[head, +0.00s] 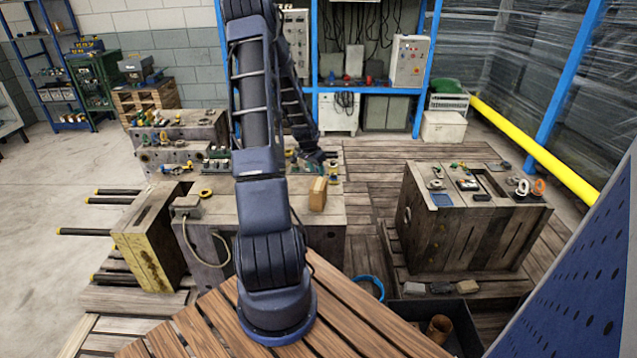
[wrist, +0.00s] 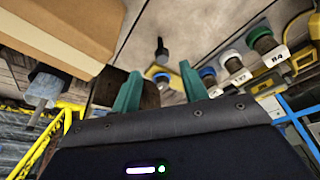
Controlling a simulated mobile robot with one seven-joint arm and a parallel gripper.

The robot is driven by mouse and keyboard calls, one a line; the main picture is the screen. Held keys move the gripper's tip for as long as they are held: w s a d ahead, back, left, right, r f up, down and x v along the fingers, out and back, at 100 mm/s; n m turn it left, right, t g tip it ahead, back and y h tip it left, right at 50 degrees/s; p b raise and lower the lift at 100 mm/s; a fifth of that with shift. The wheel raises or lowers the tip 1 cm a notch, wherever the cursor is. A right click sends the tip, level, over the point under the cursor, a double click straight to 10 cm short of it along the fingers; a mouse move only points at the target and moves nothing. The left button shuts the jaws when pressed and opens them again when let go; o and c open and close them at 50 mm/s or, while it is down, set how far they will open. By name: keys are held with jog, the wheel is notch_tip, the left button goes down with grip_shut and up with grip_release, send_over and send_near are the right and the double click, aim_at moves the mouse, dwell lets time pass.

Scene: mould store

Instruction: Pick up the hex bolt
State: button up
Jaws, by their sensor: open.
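My gripper (wrist: 160,86) is open in the wrist view, its two teal fingers apart with no object clearly held between them. A small dark bolt-like piece (wrist: 161,49) stands just beyond the fingertips on the grey top; it may be the hex bolt, but its head shape is too small to tell. A yellow piece (wrist: 158,71) lies just below it in the picture, partly hidden behind the fingers. In the head view my arm's end is over the mould block (head: 221,205), and the bolt cannot be made out there.
A tan box (head: 317,194) stands close by; it fills the upper left of the wrist view (wrist: 62,38). Several ringed, tagged cylinders, one with a green ring (wrist: 261,38), stand at the right. Another wooden block (head: 470,225) carries small parts. A yellow rail (head: 535,150) runs behind.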

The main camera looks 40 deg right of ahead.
jog(key=shift+w+x, duration=0.1)
jog(key=shift+x, duration=2.05)
jog(key=shift+w+x, duration=0.15)
jog(key=shift+x, duration=1.95)
grip_shut()
